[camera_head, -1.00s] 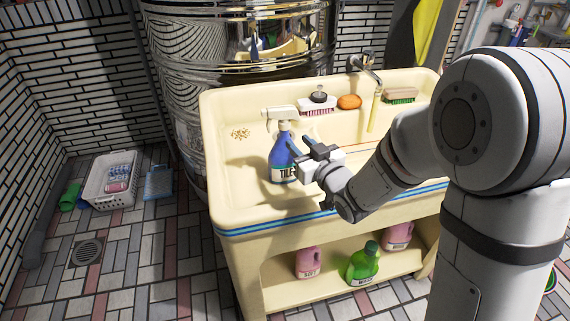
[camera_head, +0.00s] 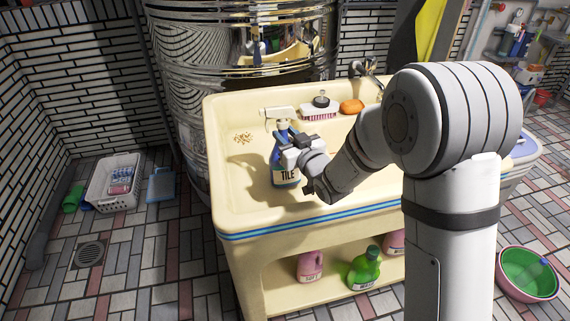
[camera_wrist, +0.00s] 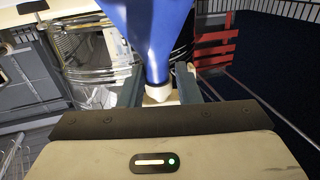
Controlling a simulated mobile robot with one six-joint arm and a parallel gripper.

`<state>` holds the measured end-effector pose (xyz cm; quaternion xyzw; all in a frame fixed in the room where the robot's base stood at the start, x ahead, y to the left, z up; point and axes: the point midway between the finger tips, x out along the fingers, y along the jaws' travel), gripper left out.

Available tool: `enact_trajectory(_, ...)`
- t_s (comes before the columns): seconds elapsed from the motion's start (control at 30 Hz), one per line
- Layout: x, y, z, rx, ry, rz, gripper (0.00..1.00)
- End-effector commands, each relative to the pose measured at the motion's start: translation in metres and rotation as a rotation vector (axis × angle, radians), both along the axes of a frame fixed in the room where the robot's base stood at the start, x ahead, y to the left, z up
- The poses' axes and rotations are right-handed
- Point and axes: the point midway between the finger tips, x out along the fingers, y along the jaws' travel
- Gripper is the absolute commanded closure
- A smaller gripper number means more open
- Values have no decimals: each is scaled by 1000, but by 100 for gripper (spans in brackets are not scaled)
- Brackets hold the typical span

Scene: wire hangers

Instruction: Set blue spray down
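The blue spray bottle (camera_head: 279,155), with a white trigger head and a "TILE" label, is upright over the left part of the cream sink (camera_head: 228,192). I cannot tell whether its base touches the sink floor. My gripper (camera_head: 288,142) is at the bottle's upper body, just below the trigger head, and partly hides it. In the wrist view the blue bottle (camera_wrist: 155,35) runs down between the fingers of my gripper (camera_wrist: 159,88). Both fingers lie close against its neck, and they look shut on it.
A brush (camera_head: 320,112) and an orange sponge (camera_head: 351,106) lie on the sink's back ledge near the faucet (camera_head: 366,68). Pink (camera_head: 310,266) and green (camera_head: 364,268) bottles stand on the shelf below. A shiny metal drum (camera_head: 190,100) stands behind.

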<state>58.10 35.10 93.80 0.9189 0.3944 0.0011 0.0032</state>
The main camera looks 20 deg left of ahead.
Motion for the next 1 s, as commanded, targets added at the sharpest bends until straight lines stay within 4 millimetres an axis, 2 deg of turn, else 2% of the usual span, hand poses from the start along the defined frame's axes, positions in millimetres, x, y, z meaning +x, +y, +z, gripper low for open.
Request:
enact_trajectory(0.07,0,0,1,0,-1,0,77)
enact_trajectory(0.33,0,0,1,1,-1,0,99)
enact_trajectory(1.0,0,-1,0,0,0,-1,100)
